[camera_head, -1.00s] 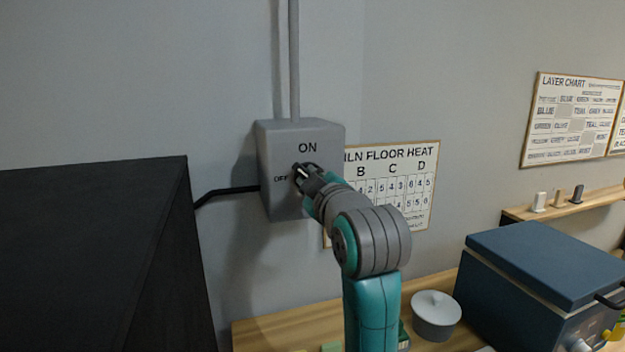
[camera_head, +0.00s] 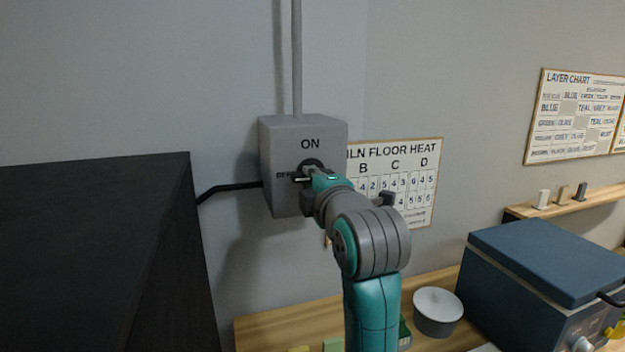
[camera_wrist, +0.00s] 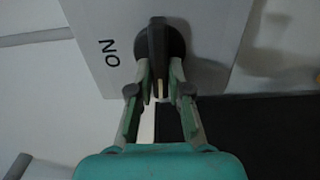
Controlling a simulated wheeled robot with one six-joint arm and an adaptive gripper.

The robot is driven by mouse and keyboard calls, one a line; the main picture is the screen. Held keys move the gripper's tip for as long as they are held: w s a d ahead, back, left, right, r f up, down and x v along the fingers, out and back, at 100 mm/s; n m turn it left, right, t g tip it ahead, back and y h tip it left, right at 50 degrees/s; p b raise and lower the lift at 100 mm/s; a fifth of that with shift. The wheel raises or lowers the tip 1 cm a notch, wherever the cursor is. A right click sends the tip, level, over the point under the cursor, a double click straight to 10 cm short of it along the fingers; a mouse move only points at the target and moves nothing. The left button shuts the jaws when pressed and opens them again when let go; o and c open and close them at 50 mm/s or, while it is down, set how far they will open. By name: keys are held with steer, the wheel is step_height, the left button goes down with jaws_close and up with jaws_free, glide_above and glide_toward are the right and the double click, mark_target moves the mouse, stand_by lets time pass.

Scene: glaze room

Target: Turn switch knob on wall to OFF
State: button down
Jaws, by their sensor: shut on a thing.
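The grey switch box (camera_head: 275,150) is fixed to the wall, with ON printed above its round dark knob (camera_head: 312,163) and OFF to the knob's left, partly covered. My gripper (camera_head: 309,180) is at the box front, shut on the knob's raised bar. In the wrist view the knob (camera_wrist: 157,45) shows beyond my gripper (camera_wrist: 160,90), a finger on each side of the bar. ON appears turned sideways at the left there. The bar's pale mark lies at its lower end, which is the OFF side.
A large black cabinet (camera_head: 95,240) stands at the left. A floor heat chart (camera_head: 420,180) hangs right of the switch, partly behind my arm.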

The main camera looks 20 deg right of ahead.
stand_by(0.4)
steer(key=c, duration=1.1)
jaws_free()
steer(key=s, duration=0.7)
steer(key=shift+s, duration=0.25)
steer(key=shift+s, duration=0.1)
